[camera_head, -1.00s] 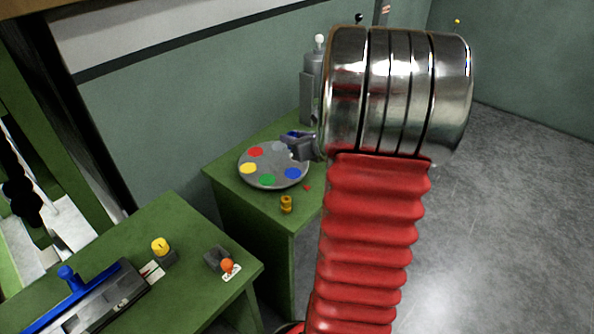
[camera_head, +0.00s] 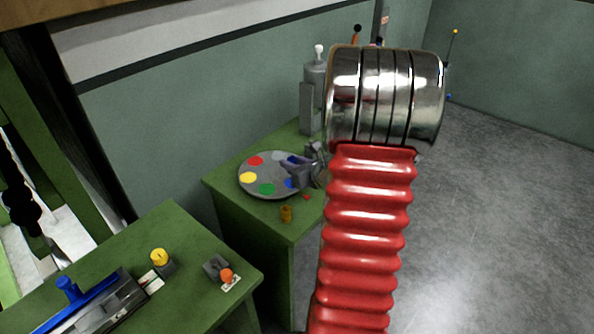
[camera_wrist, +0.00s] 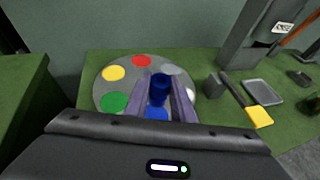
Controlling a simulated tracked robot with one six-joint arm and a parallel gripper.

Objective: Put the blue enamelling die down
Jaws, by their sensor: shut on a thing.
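My gripper (camera_head: 290,165) is shut on the blue enamelling die (camera_wrist: 159,88), a small dark blue cylinder between the two fingers in the wrist view. In the head view only a bit of blue shows at the fingertips. The gripper and die are over the right part of a round grey disc (camera_head: 262,187) with coloured spots: red, yellow, green, blue and pale ones. The blue spot (camera_wrist: 157,113) shows just below the die in the wrist view. Whether the die touches the disc I cannot tell.
The disc lies on a green bench (camera_head: 230,187). A small brass-coloured piece (camera_head: 286,214) stands near its front edge. In the wrist view, a grey tray (camera_wrist: 263,93) and a yellow-ended tool (camera_wrist: 259,117) lie to the right. A nearer green bench (camera_head: 190,238) holds knobs and a blue-handled device.

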